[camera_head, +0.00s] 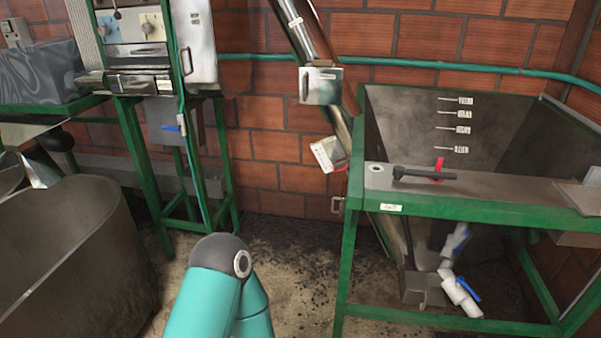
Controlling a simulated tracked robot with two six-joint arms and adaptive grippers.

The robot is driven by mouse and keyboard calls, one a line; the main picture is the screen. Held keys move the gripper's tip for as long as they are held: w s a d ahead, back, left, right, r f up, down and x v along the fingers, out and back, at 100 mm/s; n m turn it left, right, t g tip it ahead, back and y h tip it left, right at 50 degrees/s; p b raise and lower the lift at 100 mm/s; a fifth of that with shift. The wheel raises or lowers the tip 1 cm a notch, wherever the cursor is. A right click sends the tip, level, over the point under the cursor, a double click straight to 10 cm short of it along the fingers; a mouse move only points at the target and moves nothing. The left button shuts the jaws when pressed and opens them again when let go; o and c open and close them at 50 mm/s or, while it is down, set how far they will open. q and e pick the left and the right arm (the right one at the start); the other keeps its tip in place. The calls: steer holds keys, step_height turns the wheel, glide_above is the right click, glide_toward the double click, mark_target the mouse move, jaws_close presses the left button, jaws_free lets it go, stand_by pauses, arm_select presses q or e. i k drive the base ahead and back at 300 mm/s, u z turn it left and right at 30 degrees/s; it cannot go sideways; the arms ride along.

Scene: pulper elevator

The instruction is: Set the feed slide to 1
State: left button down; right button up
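No part carries a readable feed slide label, so I cannot tell which one it is. In the head view, a grey box with a small handle (320,85) sits on the slanted metal tube. A black bar handle (424,174) lies along the hopper's front rim, with a red piece (438,168) beside it. A metal plate with a lever (147,50) is on the machine at the upper left. Neither gripper shows clearly. A teal arm link of mine (215,285) rises from the bottom middle.
A metal hopper (385,125) with level marks stands in a green frame (480,210) at right. White pipes with blue-handled valves (458,292) are below it. A large grey tank (75,250) is at left. Some dark-stained floor (290,250) is clear in the middle.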

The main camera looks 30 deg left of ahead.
mark_target(344, 165)
steer(key=u, duration=0.75)
steer(key=i, duration=1)
steer(key=z, duration=0.15)
steer(key=k, duration=0.45)
steer(key=u, duration=0.65)
steer(key=i, duration=0.15)
steer(key=z, duration=3.25)
